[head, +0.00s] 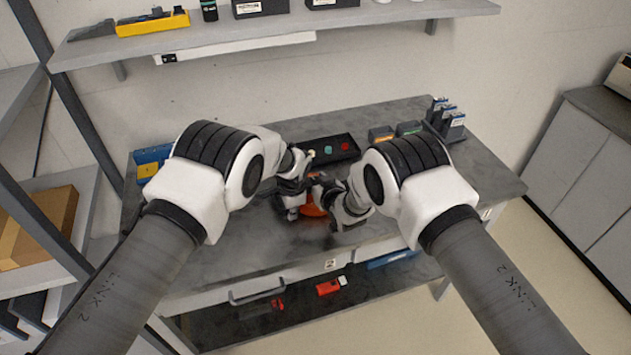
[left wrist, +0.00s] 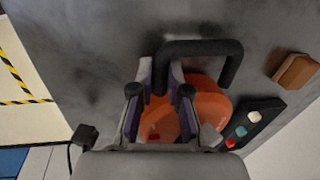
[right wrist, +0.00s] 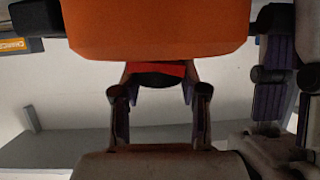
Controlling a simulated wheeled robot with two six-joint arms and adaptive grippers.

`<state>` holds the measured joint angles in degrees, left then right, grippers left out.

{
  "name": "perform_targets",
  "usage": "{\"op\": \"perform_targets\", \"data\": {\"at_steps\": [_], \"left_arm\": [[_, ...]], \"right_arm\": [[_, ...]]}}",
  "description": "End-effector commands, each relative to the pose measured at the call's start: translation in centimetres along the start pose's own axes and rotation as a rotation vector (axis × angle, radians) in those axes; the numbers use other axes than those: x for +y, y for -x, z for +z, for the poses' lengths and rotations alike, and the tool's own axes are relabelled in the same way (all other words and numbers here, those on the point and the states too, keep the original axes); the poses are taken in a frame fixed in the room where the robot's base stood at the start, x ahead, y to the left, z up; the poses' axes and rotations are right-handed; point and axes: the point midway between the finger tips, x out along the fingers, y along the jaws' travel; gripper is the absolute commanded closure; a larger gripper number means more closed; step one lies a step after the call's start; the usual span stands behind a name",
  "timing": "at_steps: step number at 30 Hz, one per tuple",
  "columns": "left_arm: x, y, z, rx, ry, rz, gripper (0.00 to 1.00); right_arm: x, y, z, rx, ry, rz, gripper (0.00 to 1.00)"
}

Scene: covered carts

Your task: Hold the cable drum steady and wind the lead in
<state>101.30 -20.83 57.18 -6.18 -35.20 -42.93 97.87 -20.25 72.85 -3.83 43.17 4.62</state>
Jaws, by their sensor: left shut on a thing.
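The cable drum (head: 314,210) is orange and stands on the grey cart top, mostly hidden by my wrists. In the left wrist view the orange drum (left wrist: 208,98) shows behind a black bracket-like handle (left wrist: 202,47). My left gripper (head: 297,204) is shut on one leg of this handle; its fingers show in the left wrist view (left wrist: 163,78). My right gripper (head: 318,183) is beside the drum. I cannot make out the lead.
A black tray (head: 318,158) with small coloured pieces lies behind the drum. Blue and yellow bins (head: 150,160) stand at the back left, and several dark holders (head: 445,120) at the back right. A shelf (head: 270,33) hangs above. The cart's right side is clear.

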Motion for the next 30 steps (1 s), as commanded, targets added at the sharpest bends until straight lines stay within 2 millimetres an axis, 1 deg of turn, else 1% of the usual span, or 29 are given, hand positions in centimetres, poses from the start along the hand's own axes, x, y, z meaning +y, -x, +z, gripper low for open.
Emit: {"op": "perform_targets", "data": {"at_steps": [2,10,14,17,18,20,24,27,30], "left_arm": [[0.1,-0.1,0.0,0.000,0.000,0.001,1.00],[0.1,0.0,0.0,0.000,0.000,0.001,1.00],[0.1,0.0,0.0,0.000,0.001,0.001,1.00],[0.0,0.0,0.0,0.000,0.001,0.001,1.00],[0.0,0.0,0.0,0.000,0.000,0.001,1.00],[0.0,-0.1,0.0,0.000,0.000,0.001,1.00],[0.0,0.0,0.0,0.000,0.001,0.001,1.00],[0.0,0.0,0.0,0.000,0.001,0.001,1.00],[0.0,0.0,0.0,0.000,0.001,0.001,1.00]], "right_arm": [[0.0,0.0,-0.1,0.001,0.000,0.000,0.33],[0.0,0.0,0.0,-0.001,0.000,0.000,0.33],[0.0,0.7,0.0,-0.001,0.000,0.000,0.33],[0.0,2.3,0.0,-0.003,0.001,-0.001,0.33],[0.0,3.1,-0.1,-0.002,0.002,0.000,0.33],[0.0,4.7,0.8,-0.005,0.001,0.000,0.33],[0.0,8.7,2.4,-0.006,0.001,0.001,0.33],[0.0,11.1,3.4,-0.004,0.000,0.000,0.33],[0.0,12.8,4.1,-0.002,0.000,0.000,0.33]]}}
